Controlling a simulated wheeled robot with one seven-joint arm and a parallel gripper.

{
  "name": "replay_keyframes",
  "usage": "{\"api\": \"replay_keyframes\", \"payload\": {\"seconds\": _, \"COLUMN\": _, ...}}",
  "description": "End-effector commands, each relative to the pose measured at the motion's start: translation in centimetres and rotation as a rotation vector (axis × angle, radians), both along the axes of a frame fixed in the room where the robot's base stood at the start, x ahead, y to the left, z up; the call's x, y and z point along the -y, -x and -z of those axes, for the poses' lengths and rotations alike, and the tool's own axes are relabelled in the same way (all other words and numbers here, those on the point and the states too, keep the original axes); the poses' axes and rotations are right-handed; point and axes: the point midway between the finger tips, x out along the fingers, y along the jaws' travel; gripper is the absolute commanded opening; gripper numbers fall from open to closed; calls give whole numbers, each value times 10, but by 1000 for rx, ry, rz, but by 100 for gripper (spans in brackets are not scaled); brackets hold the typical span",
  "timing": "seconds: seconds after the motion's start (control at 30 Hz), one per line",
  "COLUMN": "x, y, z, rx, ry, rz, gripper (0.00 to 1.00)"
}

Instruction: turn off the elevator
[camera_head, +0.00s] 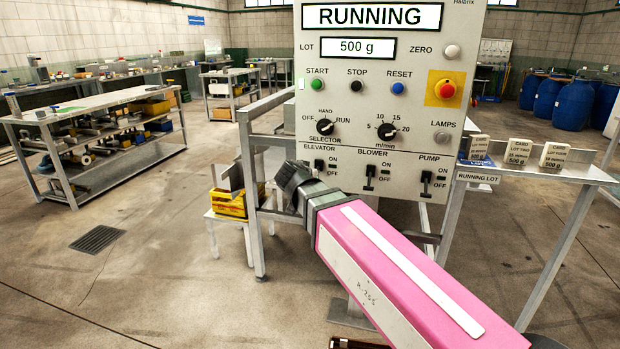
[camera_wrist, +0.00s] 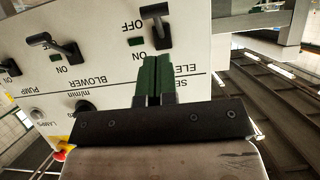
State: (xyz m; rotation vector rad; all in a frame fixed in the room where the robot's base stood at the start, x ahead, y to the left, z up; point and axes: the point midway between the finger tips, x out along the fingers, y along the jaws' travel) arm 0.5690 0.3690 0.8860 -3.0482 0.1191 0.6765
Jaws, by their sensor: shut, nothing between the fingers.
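The elevator switch is a dark lever (camera_head: 319,165) at the lower left of the grey control panel (camera_head: 400,135), under the ELEVATOR label. In the wrist view the panel appears upside down, and this lever (camera_wrist: 156,14) stands just beyond my fingertips, with OFF and ON marks beside it. I cannot tell surely which position it is in. My gripper (camera_wrist: 154,60) has its green fingers shut together, empty, pointing at the panel below the lever in that picture. A small gap seems to separate them. In the head view my dark gripper body (camera_head: 296,182) is left of the lever; its fingertips are hidden.
The blower lever (camera_head: 369,177) and pump lever (camera_head: 426,184) stand right of the elevator lever. A red stop button (camera_head: 446,90) is above right. The panel display (camera_head: 372,16) reads RUNNING.

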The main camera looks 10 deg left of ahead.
Motion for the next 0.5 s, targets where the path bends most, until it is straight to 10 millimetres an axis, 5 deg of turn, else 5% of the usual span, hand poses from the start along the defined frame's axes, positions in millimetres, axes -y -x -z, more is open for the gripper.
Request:
{"api": "replay_keyframes", "payload": {"seconds": 0.2, "x": -2, "y": 37, "z": -17, "rx": 1, "ry": -1, "rz": -2, "gripper": 0}}
{"api": "replay_keyframes", "payload": {"seconds": 0.5, "x": -4, "y": 54, "z": -25, "rx": 0, "ry": 0, "rz": 0, "gripper": 0}}
